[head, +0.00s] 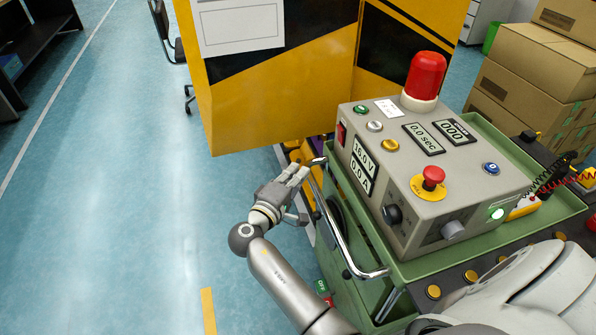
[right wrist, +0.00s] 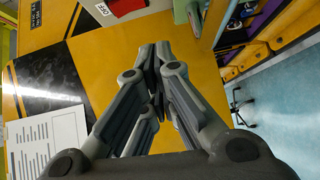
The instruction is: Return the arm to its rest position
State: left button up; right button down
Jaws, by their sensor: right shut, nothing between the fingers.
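My right arm comes in from the bottom middle of the head view. Its grey right gripper (head: 299,174) is beside the cart's chrome handle (head: 340,235), below the yellow and black panel (head: 270,110); whether it touches the handle I cannot tell. In the right wrist view the right gripper (right wrist: 156,50) has its fingertips together and holds nothing. The yellow panel (right wrist: 105,60) fills much of the background there, with a white sheet (right wrist: 45,145) on it. My left gripper is not in view.
A grey control box (head: 415,190) with a red lamp (head: 425,76) and a red stop button (head: 433,177) stands on a green cart (head: 480,225). Cardboard boxes (head: 530,65) are stacked behind at right. The blue floor (head: 120,210) left of my arm is clear.

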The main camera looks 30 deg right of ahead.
dwell(0.4)
jog(key=s+a+f+n+y+p, duration=0.1)
jog(key=s+a+f+n+y, duration=0.15)
jog(key=f, duration=0.75)
jog(key=s+a+f+n+y, duration=0.1)
jog(key=f+y, duration=0.2)
jog(key=f, duration=0.7)
jog(key=s+a+f+g+y+p, duration=0.25)
jog(key=s+f+g+y, duration=0.2)
jog(key=s+f, duration=0.85)
pick_arm(q)
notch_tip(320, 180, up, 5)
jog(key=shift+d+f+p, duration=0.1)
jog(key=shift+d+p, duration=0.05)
jog(key=shift+p, duration=0.45)
pick_arm(e)
jog(key=s+f+m+g+y, duration=0.1)
jog(key=s+f, duration=0.4)
jog(key=s, duration=0.5)
jog(key=s+f+m+g+y, duration=0.1)
jog(key=s+f, duration=0.4)
jog(key=s, duration=0.6)
jog(key=s+a+f+m+g+y, duration=0.1)
jog(key=s+f+m, duration=0.4)
jog(key=s, duration=0.5)
jog(key=shift+s+g+y, duration=0.2)
jog(key=shift+g+y, duration=0.15)
jog(key=shift+y, duration=0.55)
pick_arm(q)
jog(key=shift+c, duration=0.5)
